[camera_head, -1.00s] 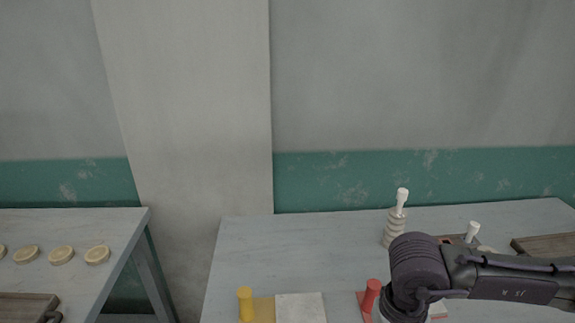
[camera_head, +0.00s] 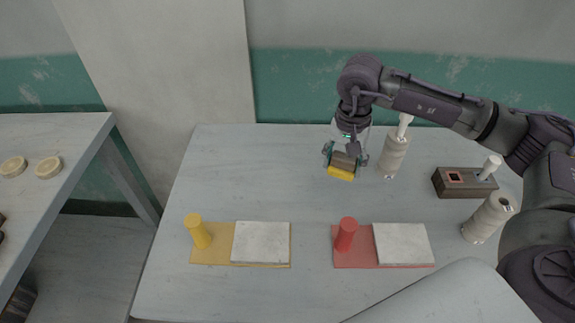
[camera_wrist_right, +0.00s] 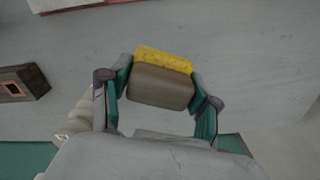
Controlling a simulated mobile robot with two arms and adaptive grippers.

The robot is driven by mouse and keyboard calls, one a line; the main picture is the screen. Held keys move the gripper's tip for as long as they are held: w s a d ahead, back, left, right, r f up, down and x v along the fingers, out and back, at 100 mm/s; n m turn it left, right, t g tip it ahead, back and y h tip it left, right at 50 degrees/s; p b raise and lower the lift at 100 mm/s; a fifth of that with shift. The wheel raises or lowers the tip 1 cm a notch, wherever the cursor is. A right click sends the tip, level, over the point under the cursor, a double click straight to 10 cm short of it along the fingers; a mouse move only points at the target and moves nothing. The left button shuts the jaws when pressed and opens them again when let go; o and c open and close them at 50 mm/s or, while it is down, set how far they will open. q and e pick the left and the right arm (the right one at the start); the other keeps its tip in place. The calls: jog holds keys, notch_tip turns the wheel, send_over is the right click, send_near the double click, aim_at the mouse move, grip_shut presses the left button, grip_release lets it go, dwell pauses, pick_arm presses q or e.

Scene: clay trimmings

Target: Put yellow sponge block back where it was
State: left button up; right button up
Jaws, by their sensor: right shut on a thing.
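The yellow sponge block (camera_head: 341,173) has a yellow sponge face and a brown backing. My right gripper (camera_head: 345,158) is shut on it by the brown backing, with the yellow face pointing down, and appears to hold it above the back middle of the grey table (camera_head: 240,180). In the right wrist view the yellow sponge block (camera_wrist_right: 163,61) sits between the two teal-lined fingers of my right gripper (camera_wrist_right: 160,88). My left gripper is not in view.
A yellow mat (camera_head: 212,256) and a red mat (camera_head: 352,260) lie in front, each with a peg and a pale slab. Pale ribbed spools (camera_head: 393,155) (camera_head: 489,218) and a brown box (camera_head: 458,188) with a white-topped handle stand right. The table's left middle is clear.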

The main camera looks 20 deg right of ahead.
jog(key=p, duration=0.2)
send_over(301, 176)
notch_tip(301, 176, down, 7)
jog(key=shift+r, duration=0.1)
notch_tip(301, 176, down, 4)
jog(key=shift+r+p, duration=0.25)
jog(key=shift+p, duration=0.45)
jog(key=shift+w+f, duration=0.1)
jog(key=shift+f, duration=0.2)
jog(key=shift+f, duration=0.1)
jog(key=shift+f+b, duration=0.15)
jog(key=shift+b, duration=0.15)
jog(key=o, duration=1.5)
jog(key=shift+d, duration=0.1)
jog(key=shift+c, duration=0.2)
jog(key=shift+r, duration=0.2)
